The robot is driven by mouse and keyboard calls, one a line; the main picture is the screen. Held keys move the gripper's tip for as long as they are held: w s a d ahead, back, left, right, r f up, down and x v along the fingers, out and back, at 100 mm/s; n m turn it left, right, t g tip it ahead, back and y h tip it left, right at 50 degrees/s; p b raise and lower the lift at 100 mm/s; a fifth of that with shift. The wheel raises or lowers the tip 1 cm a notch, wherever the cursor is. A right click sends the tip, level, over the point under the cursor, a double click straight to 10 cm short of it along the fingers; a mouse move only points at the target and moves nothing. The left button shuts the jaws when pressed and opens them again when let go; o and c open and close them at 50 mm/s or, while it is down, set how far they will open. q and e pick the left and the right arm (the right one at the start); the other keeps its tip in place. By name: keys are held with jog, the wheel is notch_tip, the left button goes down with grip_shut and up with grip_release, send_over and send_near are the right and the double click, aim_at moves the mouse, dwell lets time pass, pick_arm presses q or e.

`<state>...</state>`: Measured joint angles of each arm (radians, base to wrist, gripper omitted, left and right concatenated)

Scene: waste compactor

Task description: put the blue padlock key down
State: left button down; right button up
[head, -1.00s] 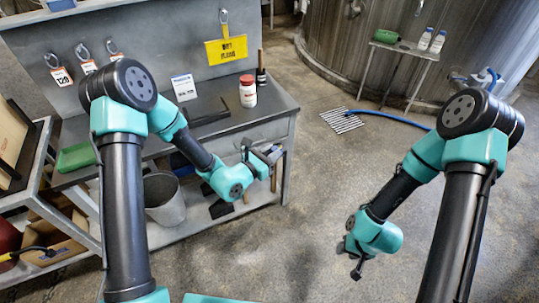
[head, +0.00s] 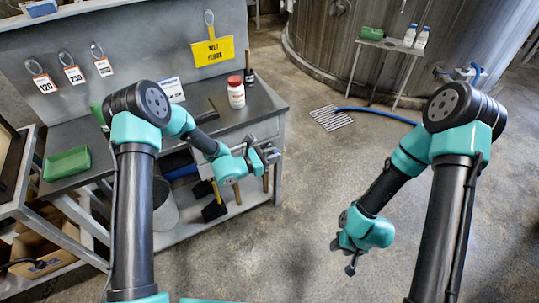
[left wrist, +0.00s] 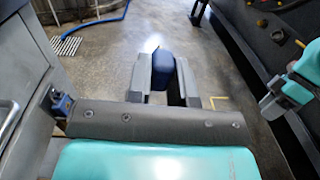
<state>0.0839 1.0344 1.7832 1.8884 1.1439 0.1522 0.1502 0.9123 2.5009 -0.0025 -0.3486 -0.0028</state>
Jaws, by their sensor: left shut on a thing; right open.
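My left gripper (head: 268,156) is in front of the workbench's right end in the head view. In the left wrist view its two grey fingers (left wrist: 163,85) are shut on a dark blue block-like piece, the blue padlock key (left wrist: 163,66). The key sits between the fingertips with the floor behind it; its lower part is hidden. In the head view I cannot make the key out. My right gripper (head: 350,266) hangs low over bare floor at the right, open and empty, well apart from the bench.
The grey workbench (head: 262,112) holds a white bottle with a red cap (head: 236,93) and a green tray (head: 67,164). A bucket (head: 164,205) and brushes stand on its lower shelf. A blue hose (head: 375,113) runs over the floor by a drain grate (head: 332,118). The middle floor is clear.

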pick_arm(q)
jog(key=shift+w+d+f, duration=0.1)
jog(key=shift+f, duration=0.1)
jog(key=shift+r, duration=0.1)
jog(key=s+a+r+n+t+y, duration=0.3)
jog(key=s+r+n+t+y, duration=0.1)
jog(key=r, duration=0.2)
jog(key=s+a+r+n+t+y, duration=0.3)
jog(key=a+r+t+y, duration=0.1)
jog(key=r, duration=0.3)
jog(key=shift+s+a+n+y, duration=0.3)
jog(key=shift+s+n+y, duration=0.1)
